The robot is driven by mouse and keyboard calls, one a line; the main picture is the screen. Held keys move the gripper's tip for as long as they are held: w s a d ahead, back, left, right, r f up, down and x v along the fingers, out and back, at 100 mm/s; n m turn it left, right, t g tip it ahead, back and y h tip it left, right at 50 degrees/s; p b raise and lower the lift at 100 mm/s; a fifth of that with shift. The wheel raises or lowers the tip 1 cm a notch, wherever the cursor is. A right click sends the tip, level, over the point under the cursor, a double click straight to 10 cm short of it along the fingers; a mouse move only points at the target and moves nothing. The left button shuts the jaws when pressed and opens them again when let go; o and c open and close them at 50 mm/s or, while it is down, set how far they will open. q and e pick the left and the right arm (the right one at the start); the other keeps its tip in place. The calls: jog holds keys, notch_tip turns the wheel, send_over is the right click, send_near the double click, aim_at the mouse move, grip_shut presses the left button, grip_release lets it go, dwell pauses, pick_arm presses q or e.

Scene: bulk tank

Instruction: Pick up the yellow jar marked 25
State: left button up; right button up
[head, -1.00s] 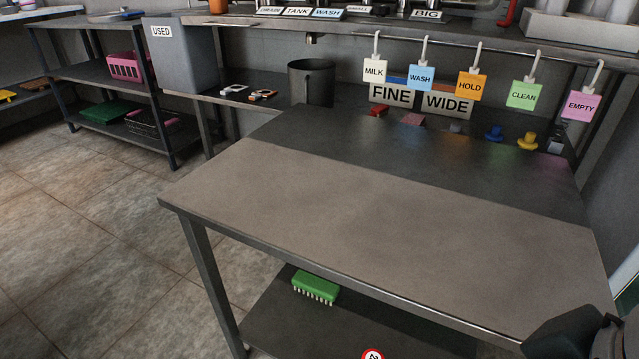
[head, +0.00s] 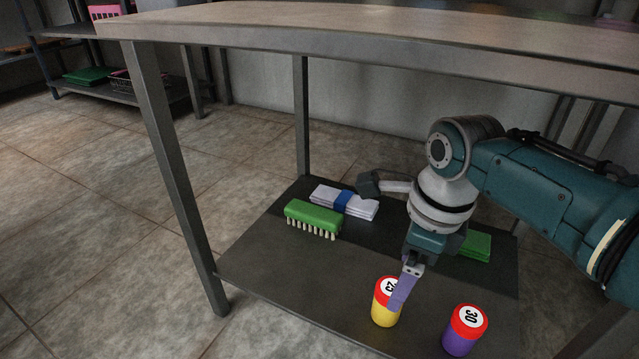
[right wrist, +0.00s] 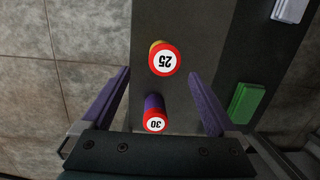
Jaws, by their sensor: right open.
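The yellow jar (head: 384,309) has a red and white lid marked 25 and stands upright on the lower shelf. In the right wrist view the jar's lid (right wrist: 165,59) lies ahead of and between my fingers. My right gripper (head: 401,290) is at the jar in the head view, with a purple finger covering part of its lid and side. In the right wrist view my right gripper (right wrist: 156,97) is open, its fingers spread wide. I cannot tell any contact. My left gripper is not in view.
A purple jar (head: 461,339) marked 30 stands close to the right. A green brush (head: 313,219), a white bundle with a blue band (head: 329,198) and a green block (head: 475,245) lie farther back. The table top (head: 330,35) is above the shelf (head: 290,275).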

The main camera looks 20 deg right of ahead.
aim_at(386, 301)
jog(key=m, duration=0.1)
jog(key=w+m, duration=0.1)
jog(key=shift+d+m, duration=0.1)
jog(key=shift+m, duration=0.2)
jog(key=shift+f+b, duration=0.35)
jog(key=shift+b, duration=0.15)
jog(key=f+b, duration=0.6)
jog(key=w+f+b, duration=0.1)
jog(key=f+b, duration=0.2)
jog(key=shift+a+f+b, duration=0.1)
jog(key=shift+a+b, duration=0.2)
jog(key=shift+b, duration=0.05)
jog(key=c, duration=0.6)
grip_shut()
